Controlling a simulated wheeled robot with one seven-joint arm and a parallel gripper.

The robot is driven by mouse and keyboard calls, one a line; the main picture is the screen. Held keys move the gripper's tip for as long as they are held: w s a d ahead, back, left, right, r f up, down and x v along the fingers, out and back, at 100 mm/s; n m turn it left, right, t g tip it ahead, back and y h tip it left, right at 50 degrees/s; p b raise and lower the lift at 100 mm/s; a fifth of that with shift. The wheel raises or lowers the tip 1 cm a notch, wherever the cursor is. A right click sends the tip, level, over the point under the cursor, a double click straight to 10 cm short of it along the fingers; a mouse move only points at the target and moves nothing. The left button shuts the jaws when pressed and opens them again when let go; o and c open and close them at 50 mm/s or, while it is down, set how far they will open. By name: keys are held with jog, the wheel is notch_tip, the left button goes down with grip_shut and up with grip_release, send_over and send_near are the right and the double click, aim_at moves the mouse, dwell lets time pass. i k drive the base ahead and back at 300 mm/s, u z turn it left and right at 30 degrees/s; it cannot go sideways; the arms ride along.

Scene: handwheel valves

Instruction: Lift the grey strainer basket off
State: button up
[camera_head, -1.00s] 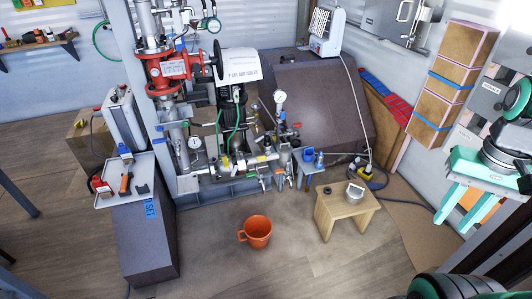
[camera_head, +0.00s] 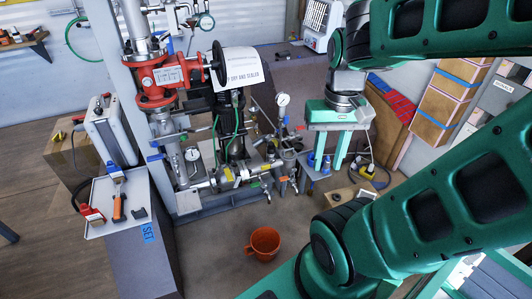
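My gripper (camera_head: 329,167) is green and hangs from the wrist at upper right of centre, fingers pointing down. The fingers are apart with nothing visible between them, so it is open. It hangs in the picture beside the right end of the pipe assembly and over a small grey-blue stand (camera_head: 312,172) with a blue item on it. I cannot pick out the grey strainer basket for sure. Small grey fittings (camera_head: 279,171) stand at the low right end of the pipework, left of my gripper, and look apart from it.
A red valve body (camera_head: 160,76) with a black handwheel (camera_head: 219,64) tops the pipework. A pressure gauge (camera_head: 283,100) rises left of my gripper. An orange bucket (camera_head: 264,243) stands on the floor. A tray (camera_head: 101,190) with tools is at left. My arm hides much of the right.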

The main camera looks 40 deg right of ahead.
aim_at(288, 154)
jog(key=z, duration=0.25)
jog(key=i, duration=0.9)
jog(key=z, duration=0.55)
